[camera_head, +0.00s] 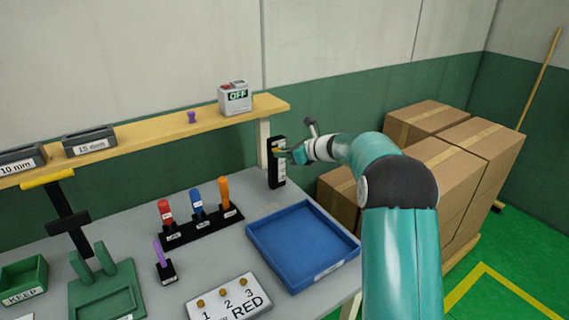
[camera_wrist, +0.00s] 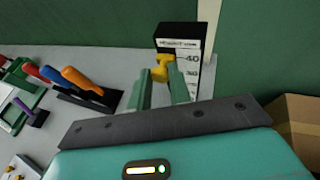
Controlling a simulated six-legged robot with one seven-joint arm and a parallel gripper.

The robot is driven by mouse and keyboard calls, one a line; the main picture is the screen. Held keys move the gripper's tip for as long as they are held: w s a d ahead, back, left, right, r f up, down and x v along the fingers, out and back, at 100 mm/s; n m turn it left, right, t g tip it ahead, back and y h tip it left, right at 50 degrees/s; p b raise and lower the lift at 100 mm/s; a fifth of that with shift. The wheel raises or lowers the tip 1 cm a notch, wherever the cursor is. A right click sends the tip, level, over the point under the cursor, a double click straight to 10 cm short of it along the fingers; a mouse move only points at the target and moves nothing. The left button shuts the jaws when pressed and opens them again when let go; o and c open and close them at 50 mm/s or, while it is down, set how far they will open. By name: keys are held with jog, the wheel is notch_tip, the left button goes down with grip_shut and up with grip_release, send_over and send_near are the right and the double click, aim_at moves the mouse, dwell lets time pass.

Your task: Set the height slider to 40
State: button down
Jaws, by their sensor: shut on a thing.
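The height slider (camera_head: 276,178) is an upright black post with a white scale at the back right of the grey table. In the wrist view the slider's scale (camera_wrist: 193,48) shows the marks 40 and 30. Its yellow knob (camera_wrist: 163,60) has its upper part about level with the 40 mark; the exact reading is hard to tell at this angle. My gripper (camera_wrist: 161,80) is shut on the yellow knob, with one green finger on each side. In the head view my gripper (camera_head: 287,153) reaches the slider from the right and partly hides the knob.
A blue tray (camera_head: 258,240) lies in front of the slider. A rack with red, blue and orange handles (camera_head: 205,228) stands to the left. A wooden shelf (camera_head: 160,134) carries an OFF box (camera_head: 235,100). Cardboard boxes (camera_head: 460,150) are stacked to the right of the table.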

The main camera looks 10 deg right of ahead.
jog(key=shift+r, duration=0.3)
jog(key=c, duration=1.3)
grip_release()
jog(key=shift+s+r, duration=0.1)
jog(key=v, duration=1.3)
jog(key=shift+s+d, duration=0.2)
jog(key=shift+d, duration=0.15)
